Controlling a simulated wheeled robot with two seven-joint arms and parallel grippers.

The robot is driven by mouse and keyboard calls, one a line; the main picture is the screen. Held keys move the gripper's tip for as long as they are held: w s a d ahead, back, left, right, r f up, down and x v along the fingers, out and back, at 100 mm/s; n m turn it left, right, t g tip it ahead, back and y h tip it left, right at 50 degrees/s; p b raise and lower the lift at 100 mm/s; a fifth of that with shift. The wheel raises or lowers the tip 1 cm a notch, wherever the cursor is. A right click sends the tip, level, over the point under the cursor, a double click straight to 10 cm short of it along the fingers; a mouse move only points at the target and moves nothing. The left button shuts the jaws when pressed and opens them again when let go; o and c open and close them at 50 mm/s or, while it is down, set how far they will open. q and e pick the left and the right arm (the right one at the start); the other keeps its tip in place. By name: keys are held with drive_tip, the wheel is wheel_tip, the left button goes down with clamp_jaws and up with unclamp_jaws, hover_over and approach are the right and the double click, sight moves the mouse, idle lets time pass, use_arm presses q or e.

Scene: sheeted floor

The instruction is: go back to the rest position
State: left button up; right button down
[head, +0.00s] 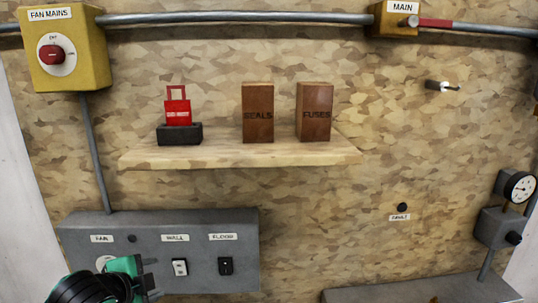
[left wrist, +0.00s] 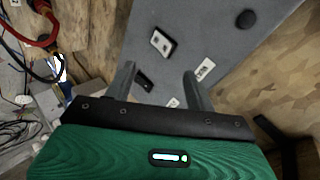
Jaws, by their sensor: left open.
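My left gripper (head: 150,282) is at the bottom left of the head view, in front of the lower left part of the grey switch panel (head: 85,228). Its green and black body hides part of the panel under the FAN label. In the left wrist view the two grey fingers of the left gripper (left wrist: 161,85) stand apart with nothing held between them. The panel (left wrist: 215,35) lies beyond the fingers there. Whether the fingers touch the panel cannot be told. My right gripper is not in view.
The panel carries a white switch (head: 180,267) and a black switch (head: 225,265). Above is a wooden shelf (head: 240,156) with a red tag on a dark block (head: 180,134) and two brown boxes. A yellow FAN MAINS box (head: 85,75) hangs upper left. Cables (left wrist: 20,130) show left in the wrist view.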

use_arm(q)
drive_tip(key=s+d+f+n+g+y, duration=0.15)
drive_tip(key=s+f+n+g, duration=0.55)
drive_tip(key=s+f+n, duration=1.4)
drive_tip(key=s+d+f+m+g+b, duration=0.15)
drive_tip(key=s+f+m, duration=0.25)
drive_tip(key=f, duration=1.6)
drive_tip(key=s+a+f+m+b, duration=0.1)
drive_tip(key=s+f+m+b, duration=0.2)
drive_tip(key=f, duration=1.7)
drive_tip(key=s+a+f+m+g+b, duration=0.1)
drive_tip(key=s+a+f+b, duration=0.1)
drive_tip(key=s+f, duration=1.7)
wheel_tip(320, 180, down, 3)
drive_tip(key=shift+a+f, duration=0.2)
drive_tip(key=shift+a, duration=0.3)
